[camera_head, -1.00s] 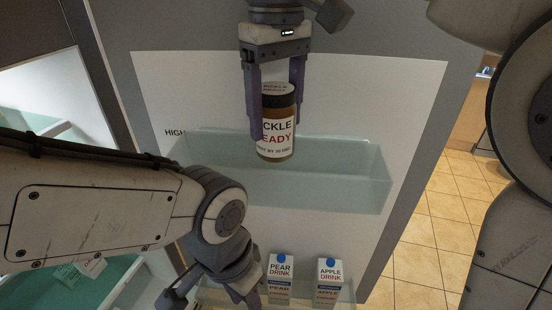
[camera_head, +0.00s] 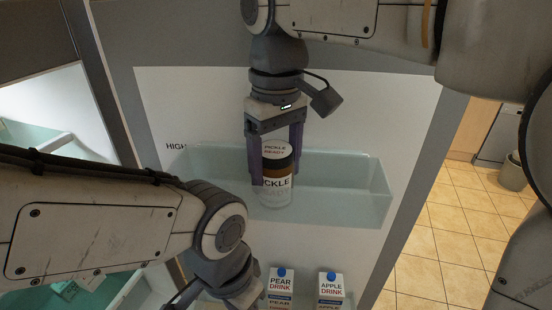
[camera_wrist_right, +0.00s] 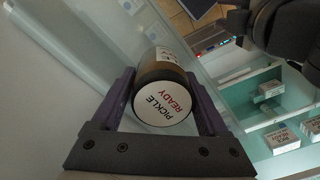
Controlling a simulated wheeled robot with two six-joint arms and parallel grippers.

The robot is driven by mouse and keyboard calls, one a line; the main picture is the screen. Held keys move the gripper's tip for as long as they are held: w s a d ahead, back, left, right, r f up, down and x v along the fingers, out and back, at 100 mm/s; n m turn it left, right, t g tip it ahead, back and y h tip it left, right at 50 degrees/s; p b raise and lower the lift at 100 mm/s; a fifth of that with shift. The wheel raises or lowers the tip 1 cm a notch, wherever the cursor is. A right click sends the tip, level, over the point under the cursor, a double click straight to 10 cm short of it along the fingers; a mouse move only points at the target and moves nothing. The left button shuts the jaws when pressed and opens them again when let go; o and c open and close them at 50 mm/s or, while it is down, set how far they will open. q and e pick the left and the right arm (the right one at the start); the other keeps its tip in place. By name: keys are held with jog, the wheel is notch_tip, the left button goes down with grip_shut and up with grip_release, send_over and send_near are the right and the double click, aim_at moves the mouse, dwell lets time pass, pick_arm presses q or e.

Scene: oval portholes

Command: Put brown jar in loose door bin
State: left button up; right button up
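The brown jar (camera_head: 277,163) has a white lid and a white pickle label. It is upright between the fingers of my right gripper (camera_head: 276,170), which touch it on both sides. The jar's lower part shows through the translucent front wall of the upper door bin (camera_head: 340,196), so it is inside the bin. I cannot tell if its base touches the floor. In the right wrist view, the jar's lid (camera_wrist_right: 164,103) lies between both fingers. My left gripper (camera_head: 238,292) is low in front of the door, partly cut off by the frame; its opening is unclear.
A pear drink carton (camera_head: 280,284) and an apple drink carton (camera_head: 331,287) stand in a lower bin. My left forearm covers the lower left. The upper bin is clear right of the jar. Tiled floor (camera_head: 440,240) lies to the right.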

notch_tip(320, 180, up, 11)
jog(key=shift+r, duration=0.6)
dwell(0.5)
